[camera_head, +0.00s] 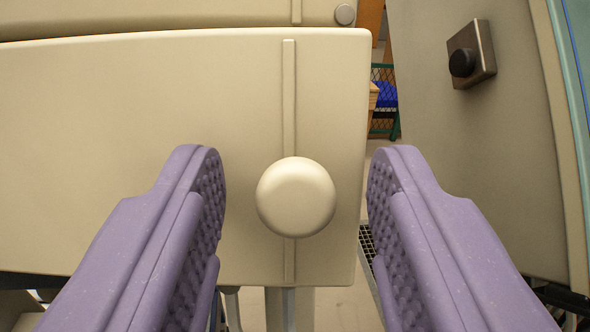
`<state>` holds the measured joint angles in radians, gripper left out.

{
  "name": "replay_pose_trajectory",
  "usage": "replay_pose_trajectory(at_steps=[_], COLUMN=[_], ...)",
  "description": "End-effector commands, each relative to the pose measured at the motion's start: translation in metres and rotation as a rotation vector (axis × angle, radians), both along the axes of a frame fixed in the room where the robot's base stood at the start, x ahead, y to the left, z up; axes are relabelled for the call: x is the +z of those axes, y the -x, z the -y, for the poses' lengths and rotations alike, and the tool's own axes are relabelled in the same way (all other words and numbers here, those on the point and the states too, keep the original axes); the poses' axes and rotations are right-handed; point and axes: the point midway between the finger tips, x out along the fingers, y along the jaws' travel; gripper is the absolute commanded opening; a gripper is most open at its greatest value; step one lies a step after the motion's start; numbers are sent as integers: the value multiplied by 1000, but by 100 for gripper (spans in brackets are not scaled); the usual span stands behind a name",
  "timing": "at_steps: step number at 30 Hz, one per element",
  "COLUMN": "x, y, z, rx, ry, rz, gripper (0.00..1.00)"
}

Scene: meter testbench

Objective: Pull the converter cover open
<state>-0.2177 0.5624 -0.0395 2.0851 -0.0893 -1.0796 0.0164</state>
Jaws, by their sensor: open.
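A cream-coloured cover panel (130,130), which looks like the converter cover, fills the left and middle of the view. A round cream knob (296,197) sits on it near its right edge, over a thin vertical strip (289,100). My gripper (297,185) has two purple textured fingers, spread open on either side of the knob. The left finger is in front of the panel and the right finger is just beyond its right edge. Neither finger touches the knob in the picture. How far the fingertips are from the panel is hard to tell.
Another cream panel (180,14) with a small grey button lies above. On the right stands a panel (440,130) with a black knob on a brown plate (472,55). Between them is a gap showing floor, a floor grate and a green mesh rack (383,100).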

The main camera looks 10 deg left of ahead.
Motion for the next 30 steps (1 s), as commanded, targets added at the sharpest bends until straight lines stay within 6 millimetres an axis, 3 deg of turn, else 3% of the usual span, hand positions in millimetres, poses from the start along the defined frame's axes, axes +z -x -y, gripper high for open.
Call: replay_pose_trajectory(at_steps=[3, 4, 10, 22, 30], x=[0, 0, 0, 1, 7], y=[0, 1, 0, 4, 30], z=[0, 0, 0, -3, -15], rx=[0, 0, 0, -22, -151], ry=[0, 0, 0, 7, 48], rz=[0, 0, 0, 4, 25], gripper=[48, 43, 0, 0, 0])
